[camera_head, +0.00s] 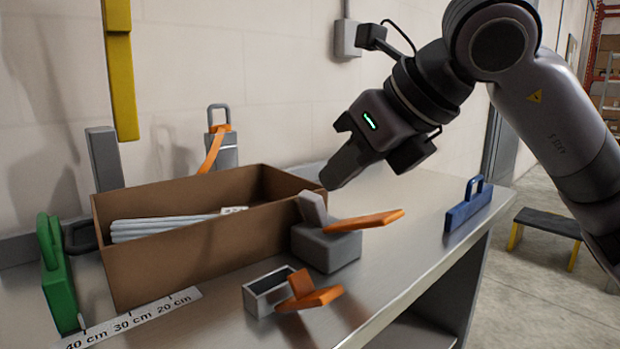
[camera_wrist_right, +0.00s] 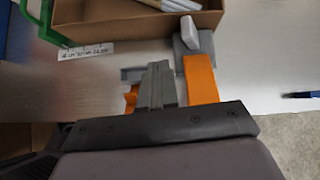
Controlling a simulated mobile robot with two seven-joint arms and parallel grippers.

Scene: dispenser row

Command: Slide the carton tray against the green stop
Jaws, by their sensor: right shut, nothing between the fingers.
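The carton tray (camera_head: 190,258) is an open brown cardboard box on the metal bench, with several pale rods (camera_head: 160,227) lying in it. The green stop (camera_head: 57,275) stands to its left, with a gap between them at the front. In the right wrist view the tray (camera_wrist_right: 130,25) is at the top and the green stop (camera_wrist_right: 40,22) at top left. My right gripper (camera_head: 337,180) is shut and empty, close to the tray's right end in the head view; I cannot tell if it touches. Its closed fingers (camera_wrist_right: 160,85) show in the wrist view. My left gripper is out of view.
A grey dispenser with an orange lever (camera_head: 365,221) stands at the tray's front right. A smaller one (camera_head: 268,292) sits nearer the front edge. A ruler strip (camera_head: 130,320) lies in front. A blue stop (camera_head: 468,205) stands at right; bare bench lies before it.

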